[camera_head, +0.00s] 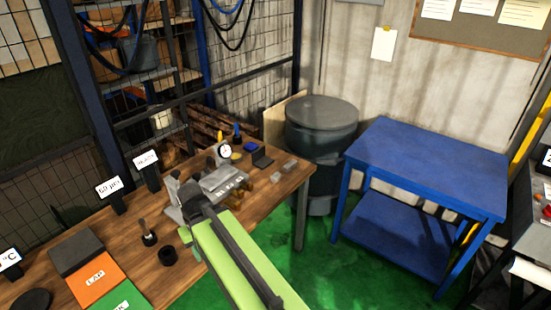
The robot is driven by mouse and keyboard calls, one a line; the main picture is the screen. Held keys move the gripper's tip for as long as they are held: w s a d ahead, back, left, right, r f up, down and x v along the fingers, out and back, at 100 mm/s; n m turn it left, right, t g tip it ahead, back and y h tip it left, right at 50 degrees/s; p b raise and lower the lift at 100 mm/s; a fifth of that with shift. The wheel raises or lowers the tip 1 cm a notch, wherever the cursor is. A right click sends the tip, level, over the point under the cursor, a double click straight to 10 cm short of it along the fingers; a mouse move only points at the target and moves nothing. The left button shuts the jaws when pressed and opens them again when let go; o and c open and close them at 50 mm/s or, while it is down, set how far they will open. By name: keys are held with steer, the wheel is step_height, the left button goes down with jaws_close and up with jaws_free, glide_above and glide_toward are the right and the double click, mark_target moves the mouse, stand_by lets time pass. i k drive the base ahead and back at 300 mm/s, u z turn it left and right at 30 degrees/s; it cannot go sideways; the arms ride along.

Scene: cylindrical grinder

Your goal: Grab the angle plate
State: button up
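A small dark angled block (263,159), which looks like the angle plate, sits near the far right end of the wooden workbench (262,198). It is small in the view, and its exact shape is hard to make out. My green arm reaches in from the bottom over the bench. Its dark end, with my gripper (191,199), is by a grey metal fixture (220,184), to the left of and nearer than the dark block. The fingers blend with the fixture and I cannot tell how they stand.
A dial gauge (224,150), a blue item (250,146) and small metal blocks (290,166) are close around the dark block. A dark barrel (321,125) stands behind the bench end. A blue table (428,165) with a clear top stands at right.

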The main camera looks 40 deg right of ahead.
mark_target(259, 160)
steer(key=z, duration=1.5)
steer(key=i, duration=2.5)
steer(key=u, duration=1.95)
steer(key=k, duration=0.1)
steer(key=u, duration=1.9)
steer(key=k, duration=0.55)
steer(key=z, duration=0.2)
steer(key=i, duration=0.55)
steer(key=u, duration=0.05)
